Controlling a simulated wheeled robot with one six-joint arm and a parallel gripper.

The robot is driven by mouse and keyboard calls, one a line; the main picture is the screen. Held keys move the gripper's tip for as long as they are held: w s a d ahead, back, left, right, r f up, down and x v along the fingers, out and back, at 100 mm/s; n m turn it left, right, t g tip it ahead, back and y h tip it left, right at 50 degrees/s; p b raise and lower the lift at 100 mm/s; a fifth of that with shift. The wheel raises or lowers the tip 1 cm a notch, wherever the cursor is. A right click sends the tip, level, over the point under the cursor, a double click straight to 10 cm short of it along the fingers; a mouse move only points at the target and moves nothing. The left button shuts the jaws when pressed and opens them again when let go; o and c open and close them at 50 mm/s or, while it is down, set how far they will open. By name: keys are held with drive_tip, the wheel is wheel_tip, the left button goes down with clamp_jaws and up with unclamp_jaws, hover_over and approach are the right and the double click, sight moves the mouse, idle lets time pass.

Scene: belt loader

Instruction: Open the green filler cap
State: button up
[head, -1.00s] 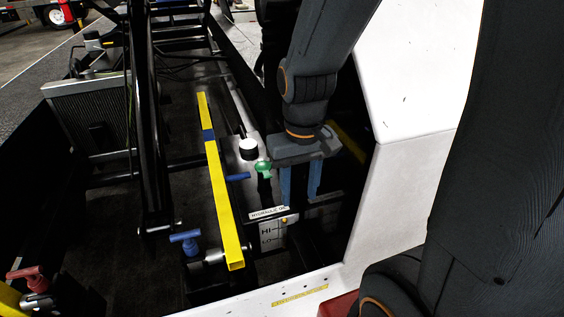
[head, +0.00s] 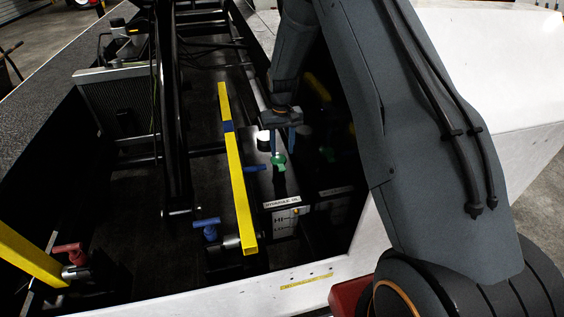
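The green filler cap (head: 278,161) stands on the dark hydraulic oil tank, left of the white body panel. My gripper (head: 283,148) points down just above and behind the green cap in the head view. Its two blue-grey fingers are apart with a dark gap between them, so it looks open and empty. I cannot tell whether a finger touches the cap. A white-topped round cap (head: 263,139) is close to the left finger, partly hidden.
A yellow bar (head: 238,180) runs along the left of the tank. Blue valve handles (head: 207,226) are near it, and a red one (head: 68,252) is at the lower left. The tank label (head: 281,201) and level gauge face front. The white panel (head: 350,255) edges the bay.

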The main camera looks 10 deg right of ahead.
sight(282, 169)
drive_tip(key=shift+f+p, duration=0.9)
drive_tip(key=shift+f, duration=3)
clamp_jaws()
